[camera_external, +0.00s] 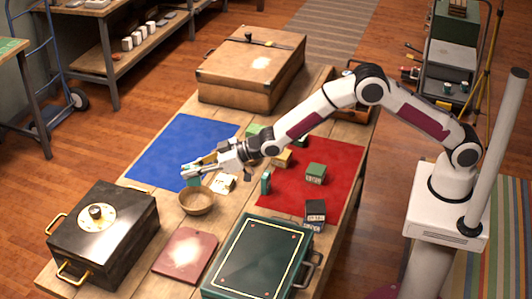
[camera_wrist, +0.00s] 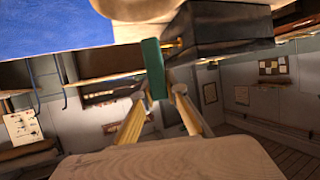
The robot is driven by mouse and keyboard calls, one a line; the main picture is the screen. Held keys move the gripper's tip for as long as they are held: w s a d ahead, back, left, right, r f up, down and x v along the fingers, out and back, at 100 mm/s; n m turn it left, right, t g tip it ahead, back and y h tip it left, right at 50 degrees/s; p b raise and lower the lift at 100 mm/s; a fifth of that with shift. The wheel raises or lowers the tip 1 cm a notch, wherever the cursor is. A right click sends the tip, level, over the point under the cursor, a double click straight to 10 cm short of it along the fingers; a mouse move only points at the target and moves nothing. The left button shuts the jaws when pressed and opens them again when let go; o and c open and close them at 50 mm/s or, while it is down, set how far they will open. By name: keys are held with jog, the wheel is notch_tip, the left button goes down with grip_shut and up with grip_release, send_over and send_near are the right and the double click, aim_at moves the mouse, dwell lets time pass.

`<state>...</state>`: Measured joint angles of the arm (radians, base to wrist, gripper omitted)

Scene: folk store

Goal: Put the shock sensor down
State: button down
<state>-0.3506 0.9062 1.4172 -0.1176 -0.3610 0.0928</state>
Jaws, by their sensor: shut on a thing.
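My gripper (camera_external: 188,171) is shut on a small teal-green block, the shock sensor (camera_external: 192,181), above the table by the blue mat's near edge. In the wrist view the sensor (camera_wrist: 153,68) shows as an upright green slab between my fingertips (camera_wrist: 161,92). The blue mat (camera_external: 165,155) lies to the left and the red mat (camera_external: 342,180) to the right. I cannot tell how high the sensor is above the table.
A wooden bowl (camera_external: 196,202) stands just below my gripper in the picture. A black safe (camera_external: 105,235), a reddish board (camera_external: 185,255) and a green case (camera_external: 258,262) fill the near table. Several small boxes, including a green one (camera_external: 316,173), stand on the red mat. A large brown case (camera_external: 250,75) stands behind.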

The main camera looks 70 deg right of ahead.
aim_at(193, 185)
jog(key=shift+f, duration=2.9)
jog(key=shift+f, duration=0.1)
jog(key=shift+f, duration=1.75)
jog(key=shift+f, duration=0.15)
jog(key=c, duration=2)
grip_release()
jog(key=shift+v, duration=6.1)
jog(key=shift+w+a, duration=0.1)
